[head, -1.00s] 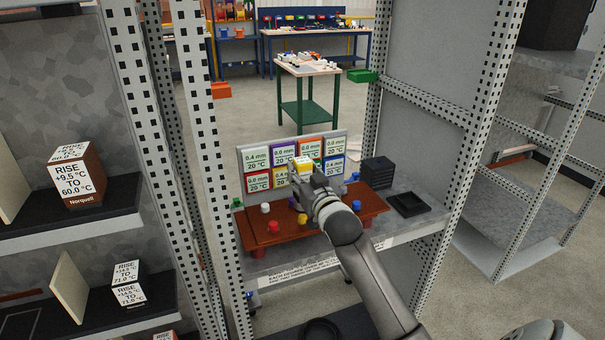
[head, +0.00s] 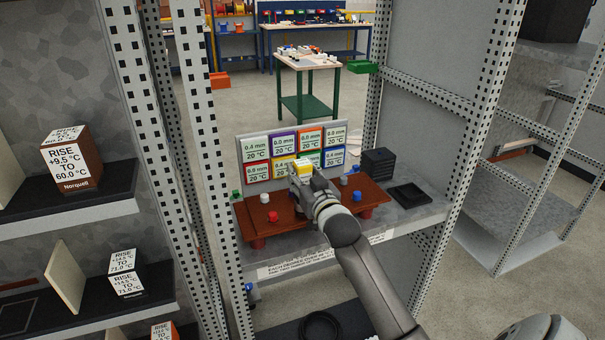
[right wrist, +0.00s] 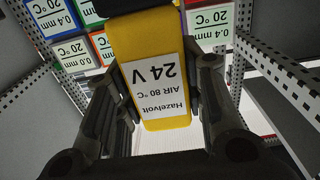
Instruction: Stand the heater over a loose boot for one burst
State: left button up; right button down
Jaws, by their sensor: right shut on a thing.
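My right gripper (head: 300,178) is shut on a yellow heater block (head: 302,167), held above a red-brown board. In the right wrist view the heater (right wrist: 152,80) sits between the fingers; its label reads Hazelvolt, AIR 80 °C, 24 V. Small coloured boots stand on the board: white (head: 265,197), red (head: 272,216), green (head: 236,194), grey (head: 343,181) and blue (head: 357,195). The gripper hides the board's middle, so I cannot tell which boot is under the heater. Behind, a panel (head: 253,129) shows mm and 20 °C readings on coloured tiles. My left gripper is not in view.
The board (head: 374,205) rests on a grey shelf (head: 420,212) between perforated uprights (head: 205,150). A black stack (head: 378,163) and shallow black tray (head: 410,195) stand at its right. Labelled boxes (head: 74,160) fill shelves on the left.

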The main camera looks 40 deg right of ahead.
jog(key=shift+f, duration=0.1)
dwell(0.3)
jog(key=shift+f+b, duration=0.3)
jog(key=shift+f, duration=0.05)
jog(key=shift+r, duration=0.1)
dwell(2.3)
